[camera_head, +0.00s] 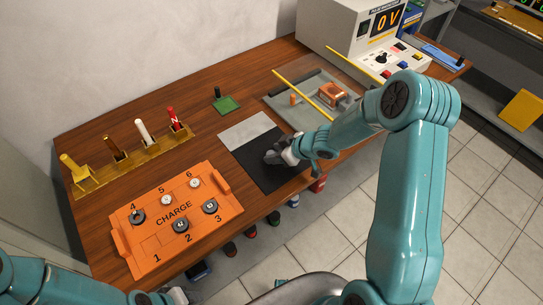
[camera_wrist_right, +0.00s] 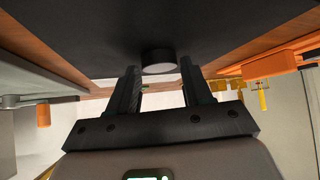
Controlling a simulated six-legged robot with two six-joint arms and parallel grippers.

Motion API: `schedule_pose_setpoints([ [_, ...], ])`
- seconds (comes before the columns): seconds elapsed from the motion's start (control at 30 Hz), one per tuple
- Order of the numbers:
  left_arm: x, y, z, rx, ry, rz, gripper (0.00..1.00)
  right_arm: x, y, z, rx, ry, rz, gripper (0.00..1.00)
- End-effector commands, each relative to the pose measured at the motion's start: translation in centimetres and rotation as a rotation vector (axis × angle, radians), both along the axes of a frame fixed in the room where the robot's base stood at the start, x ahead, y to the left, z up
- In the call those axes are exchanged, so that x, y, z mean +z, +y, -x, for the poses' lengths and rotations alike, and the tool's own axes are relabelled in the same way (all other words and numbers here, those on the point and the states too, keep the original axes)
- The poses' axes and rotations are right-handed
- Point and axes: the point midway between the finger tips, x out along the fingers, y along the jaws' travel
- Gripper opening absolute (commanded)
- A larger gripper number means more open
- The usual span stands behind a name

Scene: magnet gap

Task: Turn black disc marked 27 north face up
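My right gripper (camera_head: 272,157) is low over the dark half of a black and light mat (camera_head: 262,176). In the right wrist view my right gripper (camera_wrist_right: 160,78) is open, its two dark fingers apart. A dark round disc (camera_wrist_right: 158,56) with a paler face lies on the black surface, in line with the gap at the fingertips; no finger clearly touches it. No number or pole mark is readable. In the head view the gripper hides this disc. My left arm is at the bottom left; its gripper (camera_head: 178,296) is partly cut off and unclear.
An orange CHARGE tray (camera_head: 152,243) holds several small discs at numbered places. Behind it is a wooden rack (camera_head: 138,160) with upright coloured tools. A grey board (camera_head: 300,112) with yellow rods and a meter (camera_head: 350,45) reading 0 V are farther right.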

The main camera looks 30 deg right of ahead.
Motion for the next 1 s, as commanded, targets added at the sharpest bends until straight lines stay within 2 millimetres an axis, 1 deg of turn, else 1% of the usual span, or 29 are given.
schedule_pose_setpoints([
  [0.03,0.0,0.0,0.0,0.0,0.0,0.0,0.43,0.0,0.0,0.0,0.0,0.0,0.0,0.31],
  [0.07,0.0,0.0,0.0,0.0,0.0,0.0,0.43,0.0,0.0,0.0,0.0,0.0,0.0,0.22],
  [0.1,0.0,0.0,0.0,0.0,0.0,0.0,0.43,0.0,0.0,0.0,0.0,0.0,0.0,0.15],
  [0.17,0.0,0.0,0.0,0.0,0.0,0.0,0.43,0.0,0.0,0.0,0.0,0.0,0.0,0.14],
  [0.2,0.0,0.0,0.0,0.0,0.0,0.0,0.43,0.0,0.0,0.0,0.0,-0.001,-0.001,0.1],
  [0.37,0.8,0.0,0.0,0.0,0.0,0.0,0.43,0.8,0.0,0.0,0.0,-0.001,-0.001,0.1],
  [0.83,5.1,0.0,0.0,0.0,0.0,0.0,0.43,4.8,0.0,0.0,0.0,-0.001,-0.001,0.1],
  [0.9,5.5,0.0,0.0,0.0,0.0,0.0,0.43,5.1,0.0,0.0,0.0,0.0,0.0,0.1],
  [1.0,5.5,0.0,0.0,0.0,0.0,0.0,0.43,5.1,0.0,0.0,0.0,0.0,0.0,0.1],
])
